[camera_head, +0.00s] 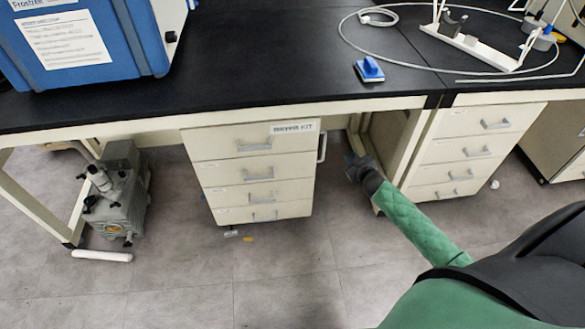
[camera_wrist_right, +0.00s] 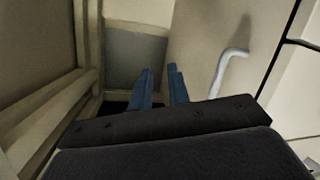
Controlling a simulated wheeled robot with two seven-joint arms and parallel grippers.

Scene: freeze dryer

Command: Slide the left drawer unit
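The left drawer unit (camera_head: 233,170) is a cream cabinet with several drawers, standing under the black bench in the head view. A pale handle (camera_head: 322,147) sticks out from its right side, and a pale bar handle on a flat panel also shows in the wrist view (camera_wrist_right: 230,65). My right gripper (camera_head: 352,163) is in the gap to the right of this unit, close to the side handle but apart from it. In the wrist view its two blue fingers (camera_wrist_right: 160,72) are a little apart with nothing between them. My left gripper is not in view.
A second drawer unit (camera_head: 458,155) and a bench leg frame stand right of my right gripper. A grey pump (camera_head: 118,195) stands on the floor at left. The bench top (camera_head: 270,50) overhangs the units. The floor in front of the left unit is mostly clear.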

